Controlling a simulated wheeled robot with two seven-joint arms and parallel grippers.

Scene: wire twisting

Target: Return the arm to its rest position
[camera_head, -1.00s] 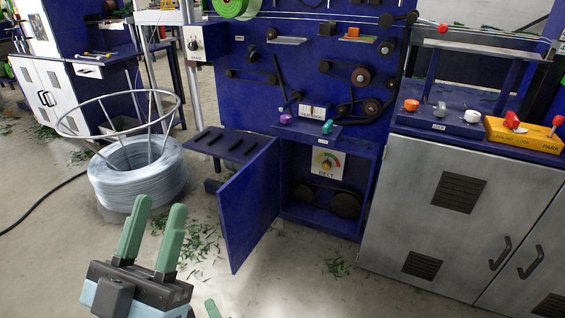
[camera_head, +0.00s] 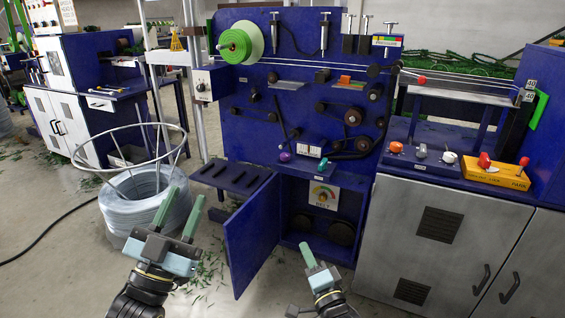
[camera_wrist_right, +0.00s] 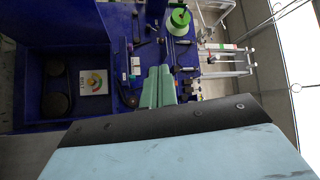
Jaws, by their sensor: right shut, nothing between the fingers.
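My left gripper (camera_head: 183,203) is at the lower left of the head view, with its two green fingers apart and nothing between them. My right gripper (camera_head: 308,256) is at the bottom centre of the head view, in front of the open cabinet. Its green fingers are together and empty. They also show closed in the right wrist view (camera_wrist_right: 159,86). Neither gripper appears to hold anything.
The blue machine panel (camera_head: 240,115) stands ahead with its cabinet door (camera_head: 250,235) open. A wire coil (camera_head: 150,205) under a ring stand is at the left. The grey cabinet (camera_head: 430,235) is at the right. Green scraps lie on the floor.

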